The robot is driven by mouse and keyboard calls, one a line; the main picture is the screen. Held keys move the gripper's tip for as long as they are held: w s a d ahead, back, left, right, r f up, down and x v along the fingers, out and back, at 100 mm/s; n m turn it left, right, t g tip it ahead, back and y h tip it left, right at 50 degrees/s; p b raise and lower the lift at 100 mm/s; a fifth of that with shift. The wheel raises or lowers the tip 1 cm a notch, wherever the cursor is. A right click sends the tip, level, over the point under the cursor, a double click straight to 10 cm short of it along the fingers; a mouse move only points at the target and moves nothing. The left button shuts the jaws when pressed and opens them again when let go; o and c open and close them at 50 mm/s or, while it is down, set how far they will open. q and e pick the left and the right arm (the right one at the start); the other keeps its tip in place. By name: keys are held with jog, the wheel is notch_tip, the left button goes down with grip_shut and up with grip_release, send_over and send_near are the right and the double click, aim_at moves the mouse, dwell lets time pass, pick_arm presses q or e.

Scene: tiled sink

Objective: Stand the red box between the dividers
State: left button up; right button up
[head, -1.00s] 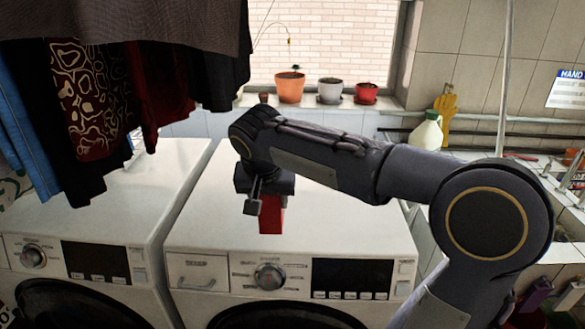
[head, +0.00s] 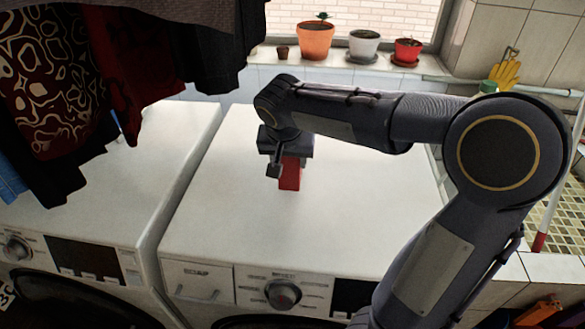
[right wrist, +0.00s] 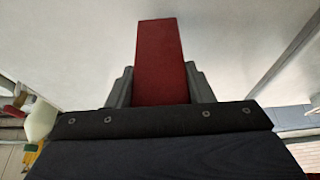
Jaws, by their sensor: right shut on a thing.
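The red box (head: 290,174) is a plain red block, held over the white top of the right-hand washing machine. In the right wrist view the red box (right wrist: 162,60) stands out between the two grey fingers of my right gripper (right wrist: 162,88), one finger on each side. In the head view my right gripper (head: 283,166) is shut on the box and points down. I cannot tell whether the box's lower end touches the machine top. No dividers can be made out in either view. My left gripper is not in view.
The right washing machine's top (head: 225,215) is clear around the box. Another washing machine (head: 165,150) stands at the left under hanging clothes (head: 125,75).

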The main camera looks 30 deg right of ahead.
aim_at(288, 170)
jog(key=shift+f, duration=2.2)
jog(key=o, duration=0.8)
jog(key=shift+f, duration=0.1)
jog(key=shift+c, duration=0.2)
jog(key=o, duration=0.5)
jog(key=shift+c, duration=0.2)
